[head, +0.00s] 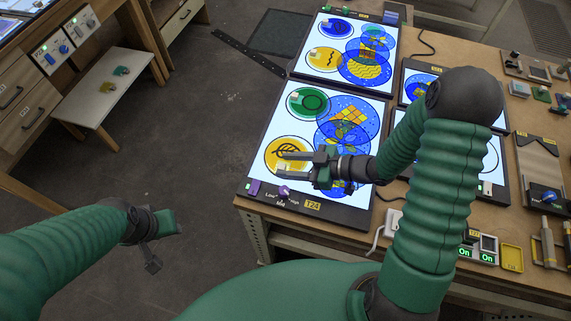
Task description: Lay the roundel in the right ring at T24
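The light box labelled T24 (313,204) lies at the table's near left corner. A green roundel (308,101) lies on its upper left and a yellow roundel (289,148) with a dark scribble on its lower left. Overlapping blue patterned circles (349,115) fill its right side; which one is the right ring I cannot tell. My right gripper (282,165) reaches in from the right, over the yellow roundel, its two fingers apart with a gap between them. It partly hides the yellow roundel and the lower blue circles. My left gripper (163,244) hangs over the floor, fingers apart, empty.
A second light box (342,84) with blue and yellow roundels lies behind T24. More panels lie to the right, partly behind my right arm. Switches (478,247) and a yellow tray (512,257) sit at the near right. A low pale bench (105,85) stands left across open floor.

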